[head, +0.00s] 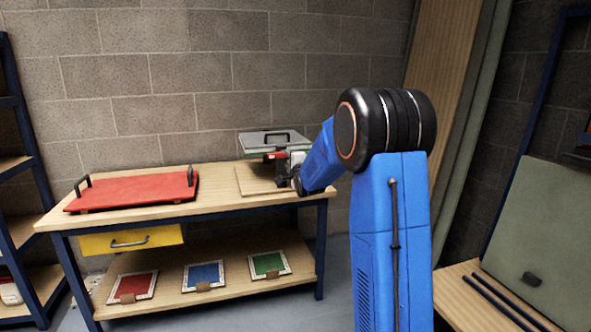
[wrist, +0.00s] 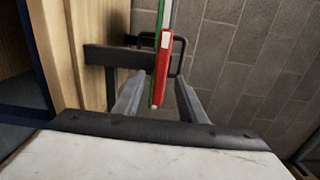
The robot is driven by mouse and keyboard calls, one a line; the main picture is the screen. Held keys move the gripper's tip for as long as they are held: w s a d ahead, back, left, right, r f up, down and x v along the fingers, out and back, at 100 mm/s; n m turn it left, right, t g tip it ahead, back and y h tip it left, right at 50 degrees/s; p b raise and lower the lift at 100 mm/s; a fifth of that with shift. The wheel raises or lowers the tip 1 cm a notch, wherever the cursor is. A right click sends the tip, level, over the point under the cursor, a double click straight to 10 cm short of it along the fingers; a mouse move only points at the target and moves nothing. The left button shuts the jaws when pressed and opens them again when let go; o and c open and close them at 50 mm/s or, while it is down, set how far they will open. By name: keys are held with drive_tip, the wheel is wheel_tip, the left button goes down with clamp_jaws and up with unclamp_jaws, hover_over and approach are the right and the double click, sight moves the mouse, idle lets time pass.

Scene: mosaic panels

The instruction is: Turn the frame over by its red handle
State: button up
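The frame (head: 262,143) is a flat, level panel with a pale grey top and green edge, above the right end of the workbench. A black handle (head: 277,136) stands on its top. Its red handle (head: 269,156) is on the edge facing my gripper (head: 286,168). In the wrist view the panel is edge-on, with the red handle (wrist: 163,68) between the fingers of my gripper (wrist: 160,88). The fingers look apart, with a gap on each side of the handle. A dark bracket (wrist: 115,55) is beside the frame on the bench side. The fingertips are hard to see in the head view.
The workbench (head: 218,180) holds a red tray (head: 130,192) with black handles at left and a pale board (head: 258,182) under the frame. Its lower shelf has red, blue and green panels (head: 203,275). A block wall (head: 190,75) is close behind.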

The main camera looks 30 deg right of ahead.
drive_tip(key=v, duration=1)
drive_tip(key=shift+s, duration=0.2)
drive_tip(key=shift+a, duration=0.1)
drive_tip(key=s+a+f+n+g+y, duration=0.1)
drive_tip(key=s+a+f+n+g, duration=0.3)
drive_tip(key=s, duration=1.2)
drive_tip(key=s+a+f+n+g+y, duration=0.1)
drive_tip(key=s+a+f+n+g, duration=0.3)
drive_tip(key=s+a+n, duration=0.6)
drive_tip(key=s+a+f+n+g+y, duration=0.2)
drive_tip(key=s+a+f+n+g, duration=0.2)
drive_tip(key=s, duration=1.9)
drive_tip(key=a+n, duration=0.2)
drive_tip(key=a, duration=0.1)
drive_tip(key=shift+a+f+n+g, duration=0.35)
drive_tip(key=shift+a+n+g, duration=0.05)
